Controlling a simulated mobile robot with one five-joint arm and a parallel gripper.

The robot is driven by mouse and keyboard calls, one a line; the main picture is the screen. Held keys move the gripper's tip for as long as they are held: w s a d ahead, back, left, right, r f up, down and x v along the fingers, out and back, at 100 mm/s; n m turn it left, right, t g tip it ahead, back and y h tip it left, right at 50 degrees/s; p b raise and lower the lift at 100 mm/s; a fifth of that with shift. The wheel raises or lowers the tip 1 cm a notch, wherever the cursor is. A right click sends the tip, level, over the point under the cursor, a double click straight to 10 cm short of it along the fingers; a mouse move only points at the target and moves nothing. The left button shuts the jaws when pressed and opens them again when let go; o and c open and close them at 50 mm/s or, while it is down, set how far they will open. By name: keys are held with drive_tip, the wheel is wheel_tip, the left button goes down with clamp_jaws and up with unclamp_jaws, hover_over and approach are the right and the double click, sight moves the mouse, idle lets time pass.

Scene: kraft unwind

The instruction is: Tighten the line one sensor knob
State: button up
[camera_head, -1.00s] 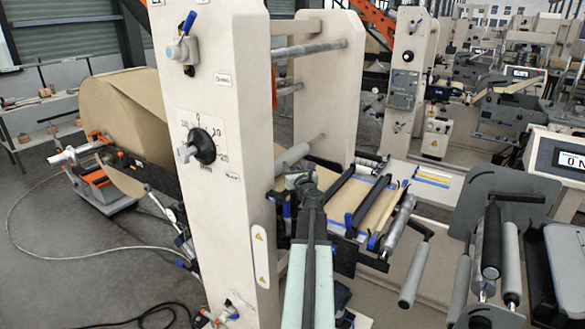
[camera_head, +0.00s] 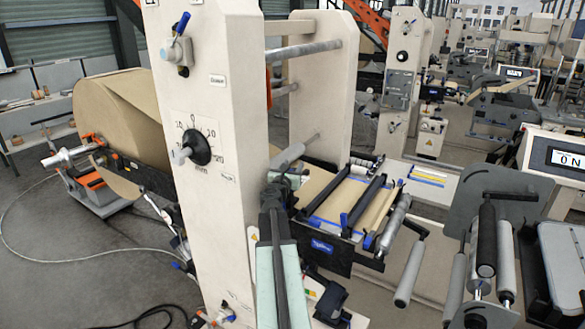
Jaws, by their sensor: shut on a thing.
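My arm rises from the bottom middle, and its end, my gripper (camera_head: 284,178), is beside the right face of the cream upright. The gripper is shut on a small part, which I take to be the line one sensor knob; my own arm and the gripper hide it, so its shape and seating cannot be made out. The cream upright (camera_head: 205,235) carries a black dial knob (camera_head: 197,148) on a millimetre scale and a blue-levered fitting (camera_head: 180,48) higher up. My gripper is apart from both.
A splice table (camera_head: 336,205) with dark bars and a blue-labelled front plate (camera_head: 325,248) lies right of my gripper. Grey rollers (camera_head: 411,270) stick out at its right. A large kraft roll (camera_head: 118,115) is behind the upright at left. Grey floor (camera_head: 60,270) is open at lower left.

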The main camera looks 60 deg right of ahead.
drive_tip(key=shift+w+r, duration=0.1)
drive_tip(key=o, duration=1.4)
drive_tip(key=shift+a, duration=0.15)
drive_tip(key=v, duration=0.7)
drive_tip(key=shift+a, duration=0.35)
